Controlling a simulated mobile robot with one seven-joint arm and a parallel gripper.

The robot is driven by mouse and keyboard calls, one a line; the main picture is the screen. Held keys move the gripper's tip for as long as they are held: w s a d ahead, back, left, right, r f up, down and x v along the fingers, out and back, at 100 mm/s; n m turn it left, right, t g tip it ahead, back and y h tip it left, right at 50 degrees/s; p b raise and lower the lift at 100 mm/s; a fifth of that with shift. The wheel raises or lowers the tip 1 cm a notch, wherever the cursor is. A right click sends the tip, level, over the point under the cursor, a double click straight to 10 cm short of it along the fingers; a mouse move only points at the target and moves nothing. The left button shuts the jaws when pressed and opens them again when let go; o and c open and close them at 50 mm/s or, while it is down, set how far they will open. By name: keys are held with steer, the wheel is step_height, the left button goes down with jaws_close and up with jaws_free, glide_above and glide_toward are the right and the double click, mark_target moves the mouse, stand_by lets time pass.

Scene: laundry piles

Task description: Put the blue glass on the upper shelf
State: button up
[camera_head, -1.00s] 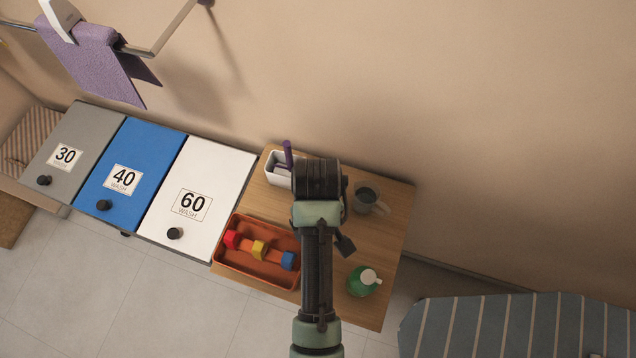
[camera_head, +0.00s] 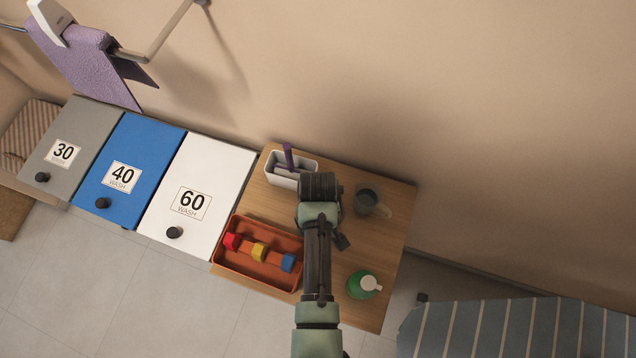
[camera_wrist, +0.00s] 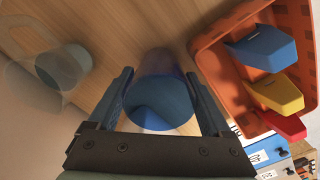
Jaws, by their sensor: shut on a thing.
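The blue glass (camera_wrist: 160,100) is a see-through blue cup between the two fingers of my gripper (camera_wrist: 158,75) in the wrist view. The fingers are shut on its sides, with wood surface behind it. In the head view my arm hides the glass, and the fingertips are hidden too. My wrist is over the middle of the wooden top (camera_head: 385,240). I cannot make out which surface is the upper shelf.
An orange tray (camera_head: 226,262) with coloured blocks lies left of my arm. A white bin (camera_head: 284,181) with purple items stands behind it. Wash-labelled lids (camera_head: 200,170) adjoin at left.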

steer(key=shift+f, duration=0.2)
steer(key=shift+f, duration=0.15)
steer(key=o, duration=1.3)
steer(key=shift+o, duration=0.2)
